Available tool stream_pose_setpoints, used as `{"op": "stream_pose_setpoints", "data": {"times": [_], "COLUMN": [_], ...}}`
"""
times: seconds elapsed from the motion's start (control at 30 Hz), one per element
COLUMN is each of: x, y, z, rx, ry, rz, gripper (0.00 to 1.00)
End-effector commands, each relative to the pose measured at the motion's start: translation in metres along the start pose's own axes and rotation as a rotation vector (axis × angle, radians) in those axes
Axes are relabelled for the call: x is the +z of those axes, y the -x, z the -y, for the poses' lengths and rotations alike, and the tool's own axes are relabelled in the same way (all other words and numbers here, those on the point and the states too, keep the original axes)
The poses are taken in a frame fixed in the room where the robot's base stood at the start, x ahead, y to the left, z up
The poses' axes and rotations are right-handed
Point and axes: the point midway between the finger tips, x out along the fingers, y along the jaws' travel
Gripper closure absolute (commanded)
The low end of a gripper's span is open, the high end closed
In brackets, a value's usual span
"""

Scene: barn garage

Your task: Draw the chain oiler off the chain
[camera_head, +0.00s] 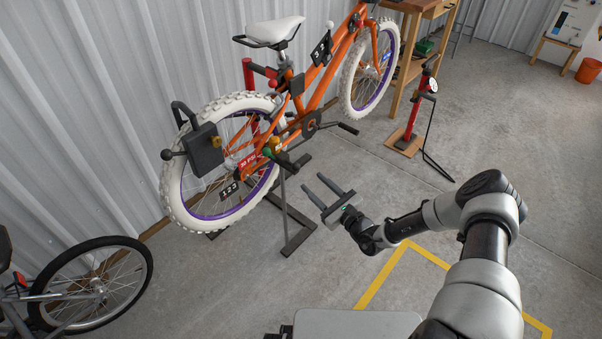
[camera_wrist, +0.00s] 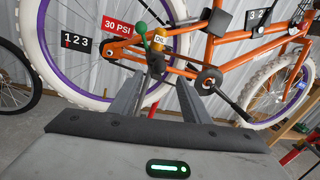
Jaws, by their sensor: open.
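The chain oiler (camera_wrist: 157,42) is a small amber bottle labelled OIL on a black body, with a green-knobbed lever (camera_wrist: 142,30) beside it. It sits at the chain by the rear wheel of an orange bike (camera_wrist: 190,50). In the head view the oiler (camera_head: 275,144) is small, and its contact with the chain is hard to make out. My gripper (camera_head: 313,182) is open and empty, in front of and to the right of the oiler. In the wrist view its fingers (camera_wrist: 162,80) point towards the oiler, apparently apart from it; the oiler's lower part shows between them.
The orange bike is held on a stand (camera_head: 285,215) with feet on the floor. A dark box with a lever (camera_head: 203,148) is at the rear wheel. A red floor pump (camera_head: 414,112) stands right; another bike's wheel (camera_head: 92,283) is lower left.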

Motion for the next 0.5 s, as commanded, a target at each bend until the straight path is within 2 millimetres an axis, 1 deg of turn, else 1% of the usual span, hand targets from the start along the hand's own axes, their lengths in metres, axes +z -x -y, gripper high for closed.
{"op": "stream_pose_setpoints", "data": {"times": [0.03,0.2,0.33,0.5], "x": [-0.002,-0.002,-0.002,-0.001], "y": [-0.013,-0.047,-0.066,-0.079], "z": [-0.001,-0.002,-0.001,-0.001], "rx": [0.003,0.003,0.002,0.002], "ry": [0.003,0.002,0.002,0.001], "rz": [0.002,0.001,0.001,0.0], "gripper": [0.57,0.57,0.57,0.57]}}
